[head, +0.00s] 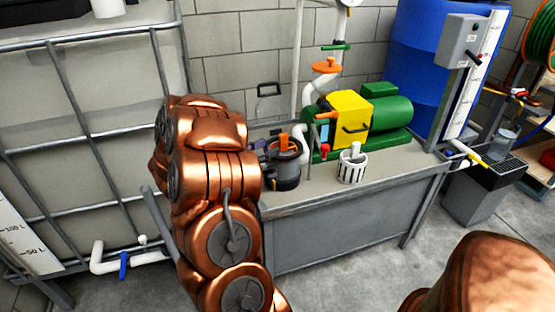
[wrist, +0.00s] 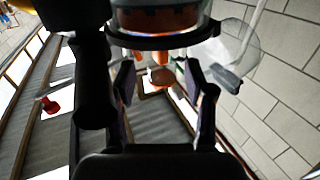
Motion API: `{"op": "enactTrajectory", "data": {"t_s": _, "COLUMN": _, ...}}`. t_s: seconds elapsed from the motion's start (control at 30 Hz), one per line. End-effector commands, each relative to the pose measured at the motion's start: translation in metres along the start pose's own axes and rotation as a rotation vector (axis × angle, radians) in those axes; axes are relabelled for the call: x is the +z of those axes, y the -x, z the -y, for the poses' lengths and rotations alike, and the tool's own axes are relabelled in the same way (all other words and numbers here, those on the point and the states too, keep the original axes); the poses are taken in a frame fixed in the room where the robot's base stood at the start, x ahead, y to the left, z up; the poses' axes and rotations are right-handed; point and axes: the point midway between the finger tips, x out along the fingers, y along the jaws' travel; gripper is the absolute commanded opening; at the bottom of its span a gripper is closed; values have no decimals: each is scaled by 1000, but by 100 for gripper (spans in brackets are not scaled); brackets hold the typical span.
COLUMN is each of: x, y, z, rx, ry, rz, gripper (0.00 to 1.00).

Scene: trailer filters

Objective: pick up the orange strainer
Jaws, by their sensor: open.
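The orange strainer (head: 284,142) sits in a dark grey round housing (head: 287,178) on the grey bench, its orange top standing above the rim. In the wrist view, a rounded orange part (wrist: 160,18) shows at the top edge inside a dark ring. My gripper (wrist: 163,82) is open, with its two dark fingers apart and nothing held between them. A smaller orange shape (wrist: 160,77) shows beyond the gap between the fingers; I cannot tell what it is. In the head view my copper arm hides most of the gripper, left of the housing.
A white slotted basket (head: 352,168) stands on the bench (head: 400,165) right of the housing. A green and yellow pump (head: 352,112) and white pipe with an orange handle (head: 326,66) stand behind. A caged tank (head: 80,130) is at left, a blue barrel (head: 420,60) at back right.

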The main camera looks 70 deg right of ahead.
Motion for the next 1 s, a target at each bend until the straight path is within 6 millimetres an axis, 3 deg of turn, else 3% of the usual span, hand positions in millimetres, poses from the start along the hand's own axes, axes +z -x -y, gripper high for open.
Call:
{"op": "enactTrajectory", "data": {"t_s": 0.63, "x": -3, "y": -63, "z": -1, "rx": 13, "ry": -2, "rz": -1, "gripper": 54}}
{"op": "enactTrajectory", "data": {"t_s": 1.0, "x": -3, "y": -73, "z": 0, "rx": 8, "ry": 0, "rz": 2, "gripper": 54}}
